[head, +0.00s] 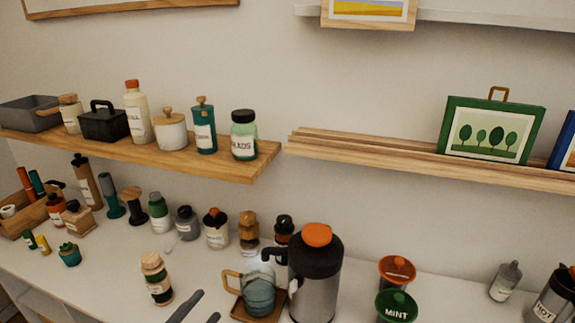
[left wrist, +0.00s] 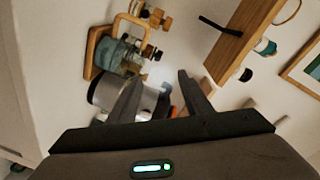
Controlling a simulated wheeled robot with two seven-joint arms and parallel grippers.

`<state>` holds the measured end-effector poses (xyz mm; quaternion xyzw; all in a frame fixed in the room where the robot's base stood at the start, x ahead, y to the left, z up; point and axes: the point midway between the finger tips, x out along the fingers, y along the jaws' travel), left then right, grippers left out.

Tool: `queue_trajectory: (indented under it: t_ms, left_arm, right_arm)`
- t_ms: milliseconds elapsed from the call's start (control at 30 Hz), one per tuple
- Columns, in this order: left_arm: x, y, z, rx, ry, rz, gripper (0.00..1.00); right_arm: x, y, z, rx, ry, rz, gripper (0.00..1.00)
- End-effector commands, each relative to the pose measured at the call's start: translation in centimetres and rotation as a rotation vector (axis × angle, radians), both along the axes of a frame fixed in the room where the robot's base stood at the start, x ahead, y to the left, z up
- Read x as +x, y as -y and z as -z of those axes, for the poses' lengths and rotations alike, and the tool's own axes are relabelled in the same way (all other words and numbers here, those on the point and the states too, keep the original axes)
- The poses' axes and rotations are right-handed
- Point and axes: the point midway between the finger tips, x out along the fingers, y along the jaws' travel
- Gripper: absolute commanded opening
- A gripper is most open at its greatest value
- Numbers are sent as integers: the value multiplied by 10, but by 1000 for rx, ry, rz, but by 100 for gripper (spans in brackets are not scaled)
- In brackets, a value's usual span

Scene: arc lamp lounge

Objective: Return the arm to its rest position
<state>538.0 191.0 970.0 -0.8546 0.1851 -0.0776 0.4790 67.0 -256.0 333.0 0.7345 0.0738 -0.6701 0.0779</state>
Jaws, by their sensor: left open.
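My left gripper (head: 199,306) shows only as two dark fingertips at the bottom edge of the head view, over the front of the white counter (head: 105,268). In the left wrist view the left gripper (left wrist: 160,77) has its two fingers apart with nothing held between them. The rest of the left arm is out of the head view. The fingertips are left of the wooden tray (head: 238,312) with a teal glass mug (head: 259,293), and below a small jar with a wooden lid (head: 156,282). My right gripper is not in view.
A steel jug with an orange lid (head: 315,275) stands right of the mug. Red (head: 397,270) and green (head: 397,306) canisters stand further right. Several jars line the counter's back. A wooden shelf with containers (head: 215,165) and a picture ledge (head: 370,153) hang above.

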Motion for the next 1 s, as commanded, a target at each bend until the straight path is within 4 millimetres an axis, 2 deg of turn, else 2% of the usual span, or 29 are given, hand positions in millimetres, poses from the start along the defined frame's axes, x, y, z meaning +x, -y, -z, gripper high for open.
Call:
queue_trajectory:
  t_ms: [167, 267, 400, 500, 733, 1000]
  left_arm:
    - [-26, -27, 45, -166, -270, -254, 45]
    - [-53, -40, 76, -245, -436, -386, 45]
    - [-105, -50, 117, -343, -681, -552, 45]
    - [-141, -51, 138, -388, -826, -639, 45]
    - [-206, -46, 164, -447, -1059, -760, 45]
    - [-265, -36, 176, -488, -1259, -850, 45]
  right_arm:
    - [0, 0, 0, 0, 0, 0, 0]
    - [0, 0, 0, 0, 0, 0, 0]
    - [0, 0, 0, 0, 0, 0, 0]
    - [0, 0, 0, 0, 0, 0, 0]
    - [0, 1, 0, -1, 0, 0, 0]
    - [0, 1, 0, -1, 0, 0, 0]
